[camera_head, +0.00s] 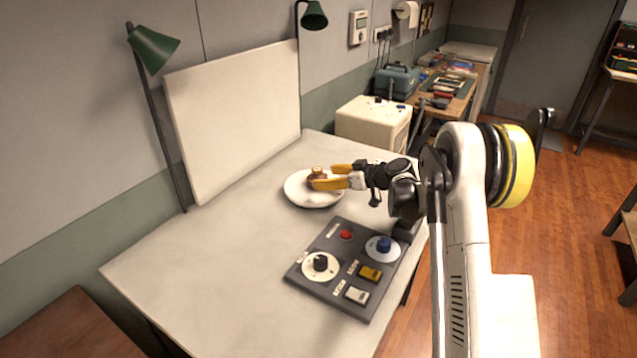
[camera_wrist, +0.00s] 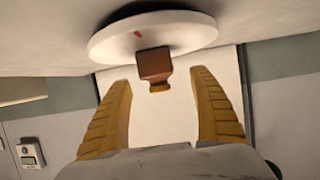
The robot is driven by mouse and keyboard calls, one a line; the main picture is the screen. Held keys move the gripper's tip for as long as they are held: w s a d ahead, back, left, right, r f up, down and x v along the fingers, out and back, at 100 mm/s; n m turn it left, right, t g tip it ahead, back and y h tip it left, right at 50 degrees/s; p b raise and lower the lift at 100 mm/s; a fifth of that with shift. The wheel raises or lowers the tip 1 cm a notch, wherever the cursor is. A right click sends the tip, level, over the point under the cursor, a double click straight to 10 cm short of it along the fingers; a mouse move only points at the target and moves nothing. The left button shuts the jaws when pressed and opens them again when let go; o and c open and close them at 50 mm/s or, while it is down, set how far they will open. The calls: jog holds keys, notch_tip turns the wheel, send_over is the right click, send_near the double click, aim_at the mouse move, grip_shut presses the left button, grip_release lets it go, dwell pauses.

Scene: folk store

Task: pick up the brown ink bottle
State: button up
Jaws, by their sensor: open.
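The brown ink bottle (camera_head: 313,175) stands on a round white disc (camera_head: 298,193) on the table, its lighter cap on top. In the wrist view the bottle (camera_wrist: 154,64) appears upside down, between and just beyond the fingertips, with the white disc (camera_wrist: 110,45) behind it. My gripper (camera_head: 335,176) reaches in from the right with its yellow fingers spread at the bottle. In the wrist view the open gripper (camera_wrist: 166,78) has a clear gap between each finger and the bottle. In the head view the near finger hides part of the bottle.
A dark control panel (camera_head: 335,278) with knobs and switches lies on the white table (camera_head: 210,262) in front of the disc. A white upright board (camera_head: 235,115) stands behind, with green lamps (camera_head: 153,48) beside it. The table's left part is clear.

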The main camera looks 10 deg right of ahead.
aim_at(320, 169)
jog(key=b+x, duration=0.2)
jog(key=x, duration=0.2)
jog(key=shift+w+f, duration=0.2)
jog(key=shift+w, duration=0.15)
jog(key=shift+r, duration=0.15)
jog(key=c, duration=1.4)
jog(key=shift+r+p, duration=0.35)
jog(key=shift+r, duration=0.2)
jog(key=r+p, duration=0.1)
jog(key=r, duration=0.1)
jog(key=d+r+p, duration=0.1)
jog(key=r, duration=0.1)
jog(key=d+r+p, duration=0.1)
jog(key=d+r, duration=0.1)
jog(key=d, duration=0.1)
jog(key=d+r+p, duration=0.1)
jog(key=d+r, duration=0.1)
jog(key=d, duration=0.2)
jog(key=w+d+r+p, duration=0.1)
jog(key=d+r, duration=0.1)
jog(key=d, duration=0.1)
jog(key=shift+d, duration=0.3)
